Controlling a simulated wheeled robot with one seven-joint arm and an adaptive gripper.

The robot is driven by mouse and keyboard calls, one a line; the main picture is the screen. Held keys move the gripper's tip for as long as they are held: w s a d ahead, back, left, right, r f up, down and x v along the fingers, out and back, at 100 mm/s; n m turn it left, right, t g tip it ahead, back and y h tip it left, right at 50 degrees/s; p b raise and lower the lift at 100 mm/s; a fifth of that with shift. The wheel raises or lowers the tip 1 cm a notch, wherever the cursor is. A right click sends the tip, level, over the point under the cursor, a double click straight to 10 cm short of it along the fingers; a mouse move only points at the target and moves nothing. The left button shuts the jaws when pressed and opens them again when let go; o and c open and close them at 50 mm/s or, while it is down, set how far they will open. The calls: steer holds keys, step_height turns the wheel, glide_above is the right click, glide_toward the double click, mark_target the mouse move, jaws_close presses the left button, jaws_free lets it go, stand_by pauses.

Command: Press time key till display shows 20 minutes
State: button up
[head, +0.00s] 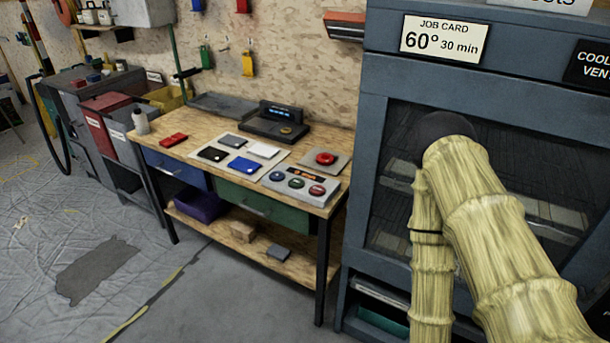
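A grey control box (268,183) lies at the front right of the wooden bench. It has a small orange-lit display (305,172) and three round keys: a greenish key (277,176), a blue key (296,183) and a red key (317,190). The display's reading and the key labels are too small to read, so I cannot tell which is the time key. A job card (444,38) on the grey cabinet reads 60° 30 min. My arm, in a pale yellow segmented cover, rises at right before the cabinet. My gripper is not visible.
A box with a red button (325,158) sits behind the control box. A black device with a blue display (281,115) stands at the bench's back. Coloured cards and red blocks (173,140) lie leftward. The tall cabinet (385,75) adjoins the bench (186,152); sheeted floor is open at left.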

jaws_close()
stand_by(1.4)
